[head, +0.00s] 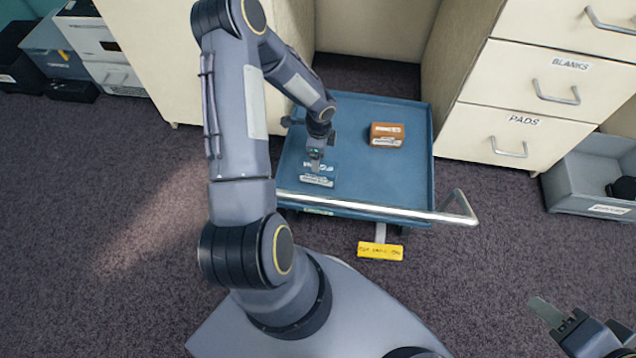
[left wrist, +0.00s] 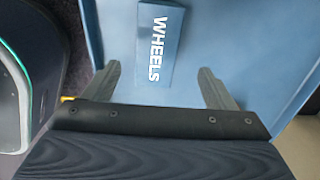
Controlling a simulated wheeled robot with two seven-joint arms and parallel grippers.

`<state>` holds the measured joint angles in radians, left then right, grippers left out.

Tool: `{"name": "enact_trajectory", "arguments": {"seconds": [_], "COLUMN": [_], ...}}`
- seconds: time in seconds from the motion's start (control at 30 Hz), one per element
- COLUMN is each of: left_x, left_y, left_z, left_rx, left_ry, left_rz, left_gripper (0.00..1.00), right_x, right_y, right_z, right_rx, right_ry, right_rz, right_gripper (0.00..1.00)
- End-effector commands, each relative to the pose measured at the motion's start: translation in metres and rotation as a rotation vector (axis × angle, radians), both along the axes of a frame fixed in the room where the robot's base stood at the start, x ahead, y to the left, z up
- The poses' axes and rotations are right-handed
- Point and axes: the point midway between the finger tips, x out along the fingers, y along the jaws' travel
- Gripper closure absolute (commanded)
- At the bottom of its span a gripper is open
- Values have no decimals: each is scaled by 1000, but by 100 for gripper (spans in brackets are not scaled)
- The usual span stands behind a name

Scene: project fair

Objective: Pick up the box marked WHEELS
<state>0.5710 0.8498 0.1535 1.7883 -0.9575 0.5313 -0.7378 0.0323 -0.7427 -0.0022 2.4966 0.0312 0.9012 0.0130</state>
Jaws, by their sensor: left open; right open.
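The box marked WHEELS (left wrist: 157,50) is a small blue block with white lettering. In the head view the blue box (head: 319,172) lies on the blue cart tray (head: 370,180), with a white label on its near side. My left gripper (head: 315,162) is over this box and partly covers it. In the left wrist view my left gripper (left wrist: 160,72) is open, with one finger on each side of the box's near end and a gap on both sides. My right gripper (head: 550,314) is at the lower right, away from the cart; only part of it shows.
An orange-brown box (head: 387,130) lies on the tray's far right part. A metal handle (head: 390,211) runs along the tray's near edge. A yellow tag (head: 380,251) is below it. Drawers (head: 520,115) stand right of the cart, and a grey bin (head: 590,180) is beside them.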

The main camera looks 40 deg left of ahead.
Motion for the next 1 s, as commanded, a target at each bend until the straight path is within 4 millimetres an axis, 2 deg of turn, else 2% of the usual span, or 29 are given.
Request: {"name": "enact_trajectory", "arguments": {"seconds": [0.03,0.1,0.43,0.7,0.97,1.0], "left_x": [-1,-1,-3,-4,-4,-4], "left_y": [-1,-1,-1,0,0,0], "left_z": [-17,-28,-60,-99,-99,-99], "left_rx": [-6,-8,-8,-9,-8,-8], "left_ry": [5,7,8,9,7,7], "left_rz": [-17,-32,-36,-34,-34,-34], "left_gripper": [22,22,22,22,22,27], "right_x": [0,0,0,0,0,0], "right_y": [0,0,0,0,0,0], "right_z": [-8,-11,-26,-48,-47,-47], "right_rx": [0,0,0,0,0,0], "right_ry": [0,0,0,0,0,0], "right_rz": [0,0,0,0,0,0], "right_gripper": [59,59,59,59,59,59]}}
